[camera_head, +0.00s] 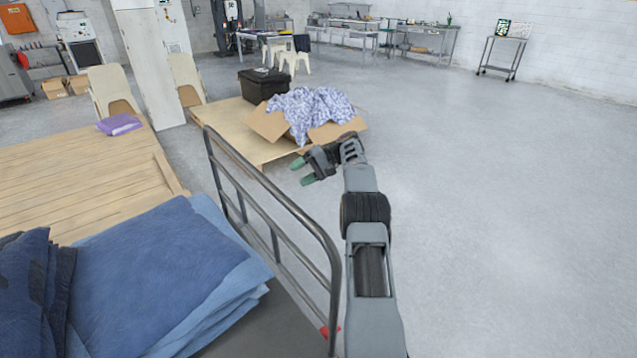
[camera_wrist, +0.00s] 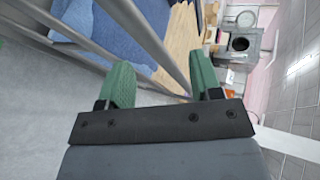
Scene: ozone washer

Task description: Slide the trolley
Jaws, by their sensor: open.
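The trolley has a grey metal tube rail (camera_head: 270,185) with a lower bar, and its bed carries folded blue fabric (camera_head: 165,265). A small red part shows near the rail's lower front end. My gripper (camera_head: 302,172) has green fingertips and is open, to the right of the rail's far part, pointing left towards it. In the wrist view, grey rail tubes (camera_wrist: 145,35) cross beyond and between my open, empty fingers (camera_wrist: 160,75). I see no contact with the rail, though the exact gap cannot be told. The trolley's wheels are hidden.
A wooden platform (camera_head: 230,135) beyond the rail holds a black crate (camera_head: 263,84) and an open cardboard box with patterned cloth (camera_head: 312,108). A wooden table (camera_head: 80,185) with a purple packet is at left. The grey floor (camera_head: 500,200) at right is clear.

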